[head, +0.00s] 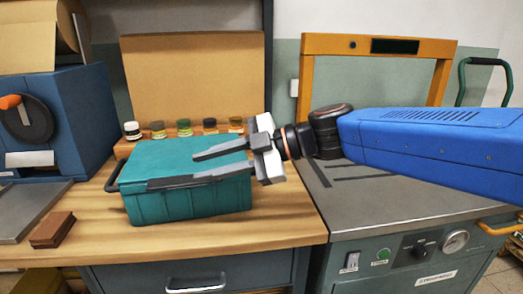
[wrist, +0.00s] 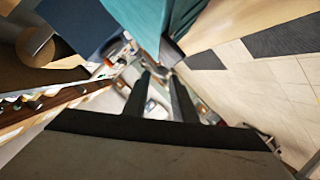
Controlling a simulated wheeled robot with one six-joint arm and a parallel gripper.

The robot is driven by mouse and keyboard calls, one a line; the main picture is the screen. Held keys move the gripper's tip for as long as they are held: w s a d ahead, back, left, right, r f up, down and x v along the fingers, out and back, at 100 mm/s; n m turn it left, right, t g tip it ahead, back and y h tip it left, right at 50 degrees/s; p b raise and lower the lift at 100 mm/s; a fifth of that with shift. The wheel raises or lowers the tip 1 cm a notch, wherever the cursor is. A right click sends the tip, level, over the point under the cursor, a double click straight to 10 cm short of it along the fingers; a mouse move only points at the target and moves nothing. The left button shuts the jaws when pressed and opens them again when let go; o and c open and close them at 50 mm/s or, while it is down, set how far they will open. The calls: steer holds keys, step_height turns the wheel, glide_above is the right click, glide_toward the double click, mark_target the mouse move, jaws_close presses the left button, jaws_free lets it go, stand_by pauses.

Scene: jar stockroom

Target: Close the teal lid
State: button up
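A teal box (head: 190,206) stands on the wooden bench with its teal lid (head: 160,155) on top. The lid looks flat and level over the box, with no clear gap at the front edge. My gripper covers part of the lid and its right side. A dark handle (head: 112,176) sticks out at the left end. My gripper (head: 174,171) reaches in from the right, its two fingers apart, pointing left across the lid and front edge. Nothing is between them. I cannot tell whether they touch the lid. In the wrist view, teal (wrist: 165,18) shows beyond the parted fingers (wrist: 160,82).
Several small jars (head: 184,127) stand in a row behind the box, before a cardboard panel (head: 195,75). A brown block (head: 53,230) lies at the bench's left front. A blue cabinet (head: 80,115) is at left, a grey-topped machine (head: 400,205) at right.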

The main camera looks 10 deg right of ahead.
steer(key=v, duration=1.1)
stand_by(0.3)
steer(key=shift+d, duration=0.1)
